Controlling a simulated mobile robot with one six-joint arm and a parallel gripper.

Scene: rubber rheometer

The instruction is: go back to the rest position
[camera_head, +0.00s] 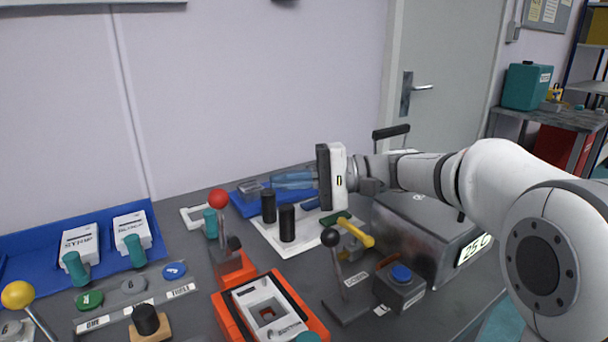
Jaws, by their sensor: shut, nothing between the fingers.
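My gripper (275,182) is in the middle of the view at the end of my white arm, which reaches in from the right. Its black and white body is upright, and bluish fingers point left. The fingers are shut with nothing between them. They are in front of a blue tray (244,206) at the back of the bench, and I cannot tell their exact height above it. The gripper appears clear of the black cylinders (287,223) in front of it.
A metal box with a temperature display (470,249) stands under my arm. Another blue tray (30,245) is left. The wall space above is free.

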